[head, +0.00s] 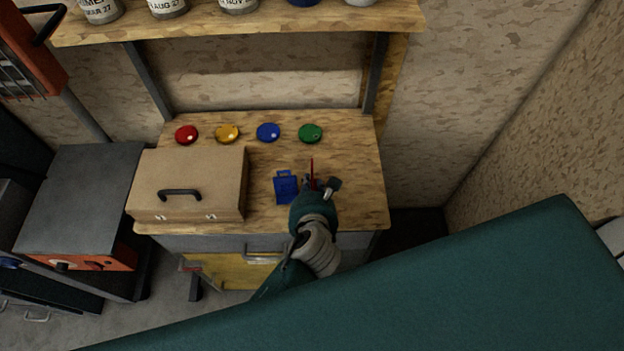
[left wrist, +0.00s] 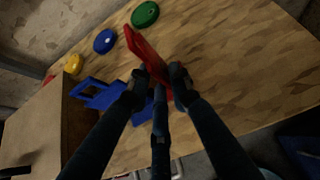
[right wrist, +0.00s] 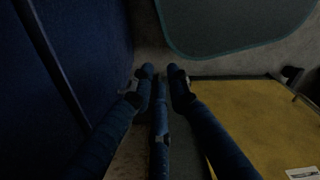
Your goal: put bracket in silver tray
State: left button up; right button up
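A thin red piece (left wrist: 146,52) stands up between the fingers of my left gripper (left wrist: 158,76), which is closed on it. In the head view the red piece (head: 312,170) shows as a narrow upright strip above the gripper (head: 318,186), over the right part of the wooden bench. A blue piece with a handle-like loop (head: 286,187) lies on the bench just left of the gripper. I cannot tell for certain which piece is the bracket. No silver tray is recognisable. My right gripper (right wrist: 161,72) is empty, its fingers apart, near a yellow panel.
A brown case (head: 190,183) stands on the bench's left side. Red, yellow, blue and green round buttons (head: 310,133) line its back. A shelf with cans (head: 240,25) hangs above. A yellow drawer front (head: 235,270) is below. The bench's right side is clear.

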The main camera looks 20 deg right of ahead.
pick_arm(q)
jog(key=x, duration=0.4)
jog(key=shift+w+f, duration=0.15)
jog(key=shift+c, duration=0.3)
grip_shut()
jog(key=shift+r+p, duration=0.2)
jog(key=shift+p, duration=0.1)
